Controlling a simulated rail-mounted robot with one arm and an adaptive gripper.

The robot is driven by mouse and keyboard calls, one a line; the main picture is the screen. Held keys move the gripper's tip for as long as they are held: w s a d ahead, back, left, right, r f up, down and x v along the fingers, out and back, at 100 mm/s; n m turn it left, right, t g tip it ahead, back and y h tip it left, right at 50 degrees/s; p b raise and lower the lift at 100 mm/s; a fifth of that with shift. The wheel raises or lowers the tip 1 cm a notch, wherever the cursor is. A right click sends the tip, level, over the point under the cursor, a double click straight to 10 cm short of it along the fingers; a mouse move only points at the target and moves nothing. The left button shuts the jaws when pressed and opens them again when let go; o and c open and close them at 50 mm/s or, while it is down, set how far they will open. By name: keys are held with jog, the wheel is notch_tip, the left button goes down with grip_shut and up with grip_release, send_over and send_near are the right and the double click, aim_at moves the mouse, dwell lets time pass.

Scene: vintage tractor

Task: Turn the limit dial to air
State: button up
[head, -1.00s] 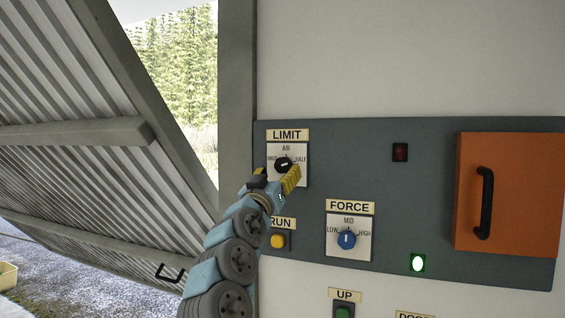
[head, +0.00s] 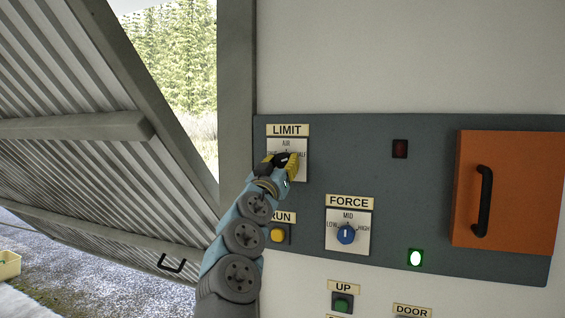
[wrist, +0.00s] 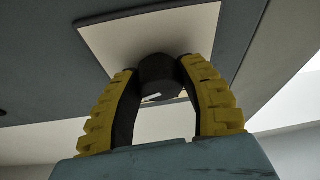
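The limit dial plate (head: 300,146) is white with black print, under a LIMIT label (head: 287,130). AIR is at its top and HALF at its right; the left word is mostly covered. The dial's black round knob (wrist: 159,76) shows in the wrist view, with a small white mark on its near side. My gripper (head: 284,160) is at the dial and hides most of the knob in the head view. In the wrist view its yellow-and-black fingers (wrist: 160,68) close on the knob from both sides. The pointer's setting cannot be read.
A green UP button (head: 342,304) is below. A corrugated sheet (head: 80,150) leans at left.

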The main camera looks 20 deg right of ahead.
jog(key=c, duration=0.3)
